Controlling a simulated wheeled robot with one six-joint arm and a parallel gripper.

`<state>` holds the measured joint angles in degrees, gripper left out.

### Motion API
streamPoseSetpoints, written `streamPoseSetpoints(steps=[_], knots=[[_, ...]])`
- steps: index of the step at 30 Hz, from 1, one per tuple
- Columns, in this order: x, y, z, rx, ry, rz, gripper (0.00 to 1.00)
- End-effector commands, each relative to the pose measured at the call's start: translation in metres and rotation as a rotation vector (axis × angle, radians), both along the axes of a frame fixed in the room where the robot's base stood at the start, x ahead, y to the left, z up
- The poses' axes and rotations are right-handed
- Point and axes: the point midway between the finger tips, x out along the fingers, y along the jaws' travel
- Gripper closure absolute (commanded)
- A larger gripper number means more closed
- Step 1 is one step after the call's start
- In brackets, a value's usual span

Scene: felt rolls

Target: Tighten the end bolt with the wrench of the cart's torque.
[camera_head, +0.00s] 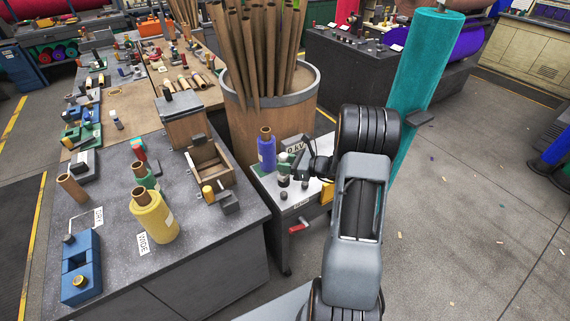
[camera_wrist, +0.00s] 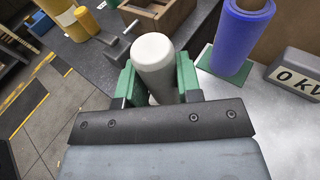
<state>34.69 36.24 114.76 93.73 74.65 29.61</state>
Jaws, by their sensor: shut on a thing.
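My gripper (camera_wrist: 157,84) has green fingers, shut on a pale, round-topped cylinder (camera_wrist: 153,50) in the wrist view. The cylinder's lower end is hidden, and I cannot tell whether it is a tool handle. In the head view my gripper (camera_head: 291,163) is small, over the pale top of a small cart (camera_head: 304,206). A red-handled piece (camera_head: 299,228) sticks out from the cart's side; I cannot tell whether it is a wrench. I cannot make out the end bolt in either view.
A blue-purple roll (camera_head: 267,150) and a grey lettered block (camera_wrist: 297,73) stand close to my gripper. A barrel of brown tubes (camera_head: 268,110) is behind the cart. A grey bench (camera_head: 205,240) is at left. A tall teal roll (camera_head: 424,65) stands beyond my arm. Floor at right is open.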

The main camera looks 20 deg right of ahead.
Motion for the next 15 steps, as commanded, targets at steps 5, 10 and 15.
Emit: streamPoseSetpoints(steps=[5, 10, 15], knots=[[0.0, 0.0, -0.005, 0.0, 0.0, 0.0, 1.0], [0.0, 0.0, -0.014, 0.0, 0.0, 0.0, 1.0], [0.0, 0.0, -0.026, 0.0, 0.0, 0.0, 1.0]])
